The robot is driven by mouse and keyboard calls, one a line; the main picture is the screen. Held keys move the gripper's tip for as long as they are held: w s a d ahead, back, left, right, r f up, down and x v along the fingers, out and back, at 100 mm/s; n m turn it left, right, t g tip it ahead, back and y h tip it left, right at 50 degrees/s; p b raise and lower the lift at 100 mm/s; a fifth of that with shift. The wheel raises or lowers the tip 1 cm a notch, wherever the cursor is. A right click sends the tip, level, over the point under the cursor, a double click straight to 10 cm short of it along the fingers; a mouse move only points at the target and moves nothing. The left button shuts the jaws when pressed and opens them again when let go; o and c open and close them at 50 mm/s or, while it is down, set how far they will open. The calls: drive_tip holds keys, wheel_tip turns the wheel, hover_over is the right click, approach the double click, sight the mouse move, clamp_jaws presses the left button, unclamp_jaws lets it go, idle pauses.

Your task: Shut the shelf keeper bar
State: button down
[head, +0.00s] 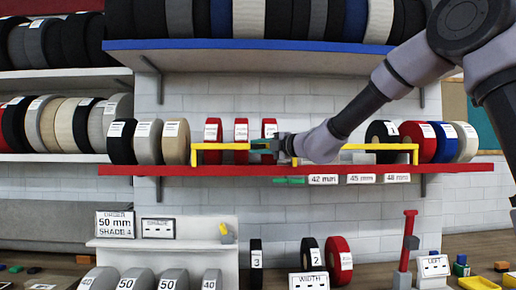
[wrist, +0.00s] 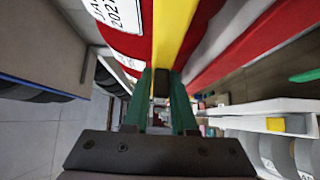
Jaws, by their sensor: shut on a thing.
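The yellow keeper bar (head: 222,146) runs level across the front of the red shelf (head: 230,170). Its ends turn down toward the shelf at left and right, and it passes in front of three red rolls. My gripper (head: 268,146) is at the bar, left of its middle, and my wrist hides part of it. In the wrist view the bar (wrist: 173,30) runs up and away from my green fingers (wrist: 160,100). They are closed around a small dark piece (wrist: 160,84) at the bar; how it joins the bar is unclear.
Several rolls stand on the red shelf, dark and pale at left (head: 148,142), red and blue at right (head: 418,140). A blue shelf (head: 240,45) with more rolls is above. Labels (head: 323,179) hang on the red shelf's edge. A bench with rolls and signs lies below.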

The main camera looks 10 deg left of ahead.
drive_tip(key=c, duration=0.8)
unclamp_jaws()
drive_tip(key=shift+w, duration=0.1)
drive_tip(key=v, duration=1)
drive_tip(key=shift+s+d, duration=0.25)
drive_tip(key=shift+d, duration=0.05)
